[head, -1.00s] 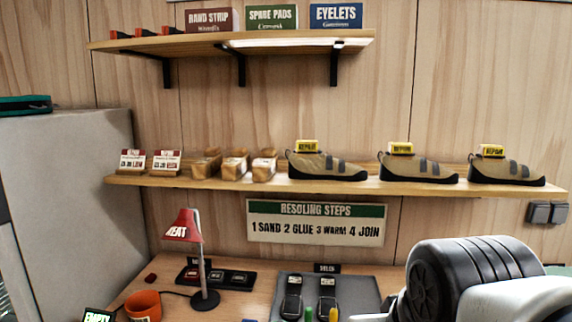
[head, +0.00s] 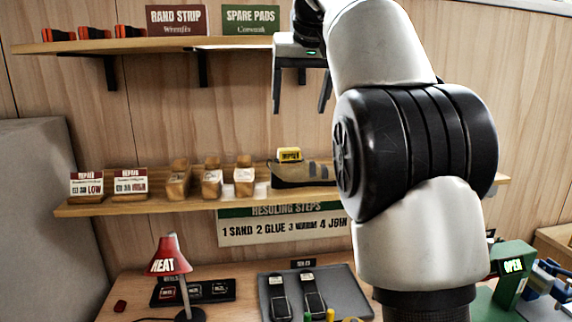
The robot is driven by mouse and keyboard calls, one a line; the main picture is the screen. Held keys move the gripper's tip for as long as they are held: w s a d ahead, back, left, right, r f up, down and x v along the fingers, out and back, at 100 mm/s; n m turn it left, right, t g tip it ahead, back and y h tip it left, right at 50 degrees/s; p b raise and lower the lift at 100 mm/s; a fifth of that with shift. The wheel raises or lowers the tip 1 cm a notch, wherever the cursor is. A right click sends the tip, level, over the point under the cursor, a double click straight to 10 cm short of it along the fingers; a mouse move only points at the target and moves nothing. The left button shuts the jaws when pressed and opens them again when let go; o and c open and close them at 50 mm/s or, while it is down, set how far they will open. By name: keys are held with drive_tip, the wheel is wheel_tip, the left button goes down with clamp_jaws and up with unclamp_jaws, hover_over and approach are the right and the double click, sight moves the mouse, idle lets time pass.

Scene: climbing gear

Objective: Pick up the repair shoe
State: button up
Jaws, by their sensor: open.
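A tan and black repair shoe (head: 300,176) with a yellow tag on top sits on the middle shelf. Its right end is close to my arm in the picture. The other shoes on that shelf are hidden behind my arm. My gripper (head: 300,108) hangs with its fingers pointing down, above the visible shoe in the picture and apart from it. Its jaws are open with nothing between them.
The middle shelf (head: 90,209) also holds wooden shoe forms (head: 212,184) and two small cards. The upper shelf (head: 60,47) is near my gripper. Below are a red lamp (head: 168,262), a grey mat (head: 345,285) and a green block (head: 512,270).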

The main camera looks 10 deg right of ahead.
drive_tip(key=w, duration=0.1)
drive_tip(key=b, duration=0.1)
approach(290, 150)
drive_tip(key=x, duration=0.3)
drive_tip(key=shift+x, duration=2.95)
drive_tip(key=shift+r, duration=0.15)
drive_tip(key=c, duration=1.3)
drive_tip(key=shift+o, duration=0.2)
